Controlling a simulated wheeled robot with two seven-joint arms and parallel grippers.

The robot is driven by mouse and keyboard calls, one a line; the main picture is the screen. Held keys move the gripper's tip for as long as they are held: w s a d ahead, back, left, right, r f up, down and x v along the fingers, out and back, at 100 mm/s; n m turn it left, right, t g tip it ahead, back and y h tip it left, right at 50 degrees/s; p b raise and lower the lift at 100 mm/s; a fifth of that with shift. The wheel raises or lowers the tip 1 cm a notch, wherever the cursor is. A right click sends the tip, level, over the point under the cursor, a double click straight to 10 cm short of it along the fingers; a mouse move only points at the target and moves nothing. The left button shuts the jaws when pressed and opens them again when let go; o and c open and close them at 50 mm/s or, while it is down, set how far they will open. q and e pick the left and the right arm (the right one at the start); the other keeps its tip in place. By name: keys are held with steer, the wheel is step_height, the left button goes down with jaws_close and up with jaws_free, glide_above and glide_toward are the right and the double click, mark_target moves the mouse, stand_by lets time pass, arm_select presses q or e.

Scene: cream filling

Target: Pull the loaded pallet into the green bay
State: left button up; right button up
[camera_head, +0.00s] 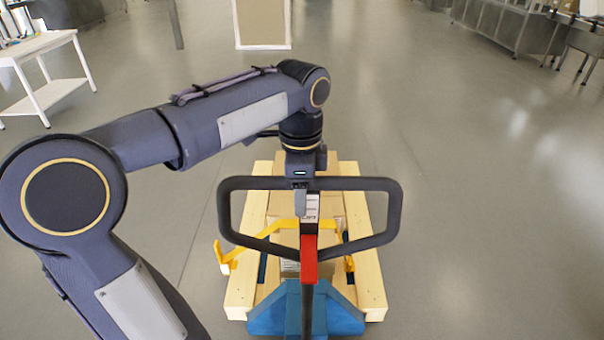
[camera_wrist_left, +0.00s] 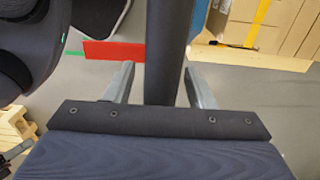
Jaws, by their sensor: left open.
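The pallet (camera_head: 372,285) is pale wood and lies on the floor ahead. Cardboard boxes (camera_head: 331,208) rest on it, partly hidden by my arm and the handle; they also show in the left wrist view (camera_wrist_left: 285,22). A blue pallet jack (camera_head: 268,318) stands at its near end. Its black loop handle (camera_head: 393,212) rises toward me, with a red part (camera_head: 309,262) below. My left gripper (camera_head: 300,205) is open at the handle's top bar. In the left wrist view, its fingers (camera_wrist_left: 160,88) stand either side of a dark bar, with gaps.
A white table (camera_head: 45,92) stands at the left, a framed panel (camera_head: 263,22) at the back, and steel equipment (camera_head: 510,25) at the far right. The grey floor right of the pallet is clear.

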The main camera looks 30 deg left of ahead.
arm_select(q)
steer(key=shift+f, duration=0.85)
steer(key=shift+c, duration=0.4)
jaws_close()
stand_by(0.4)
stand_by(0.4)
stand_by(1.1)
